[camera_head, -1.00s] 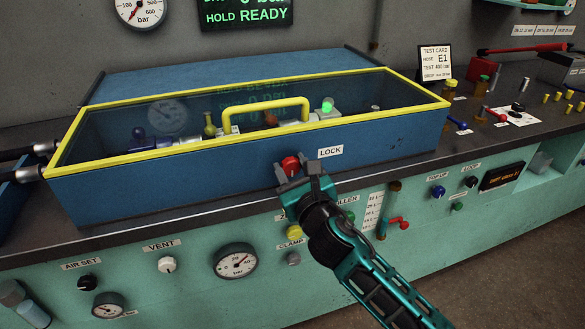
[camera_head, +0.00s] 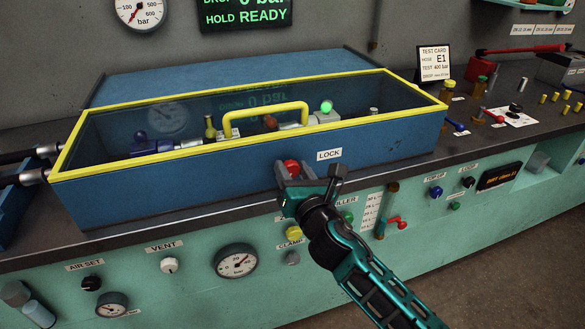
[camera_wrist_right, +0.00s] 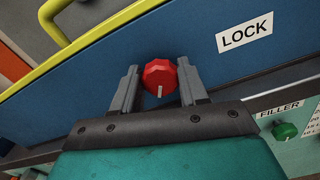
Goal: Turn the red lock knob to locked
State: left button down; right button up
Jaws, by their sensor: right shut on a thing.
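The red lock knob (camera_head: 291,167) sits on the blue front wall of the test box, left of the LOCK label (camera_head: 329,154). In the right wrist view the red knob (camera_wrist_right: 160,76) is faceted, with a pale pointer line towards the bottom of the picture. My right gripper (camera_head: 306,173) is at the knob, with one grey finger on each side. In the wrist view my right gripper (camera_wrist_right: 159,80) is shut on the knob. My left gripper is not in view.
The box has a yellow-framed clear lid (camera_head: 260,117) with a yellow handle, lying closed. A green FILLER knob (camera_wrist_right: 285,131) and a yellow knob (camera_head: 293,231) sit on the panel below. A dark ledge (camera_head: 180,219) runs under the box.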

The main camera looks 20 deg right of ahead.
jog(key=m, duration=0.6)
jog(key=shift+d+m+p, duration=0.1)
jog(key=shift+m+p, duration=0.2)
jog(key=m, duration=0.5)
jog(key=shift+d, duration=0.1)
jog(key=shift+m, duration=0.3)
jog(key=o, duration=1)
jog(key=shift+f, duration=0.1)
jog(key=shift+o, duration=0.3)
jog(key=s, duration=1.2)
jog(key=shift+s+d, duration=0.2)
jog(key=shift+s, duration=0.2)
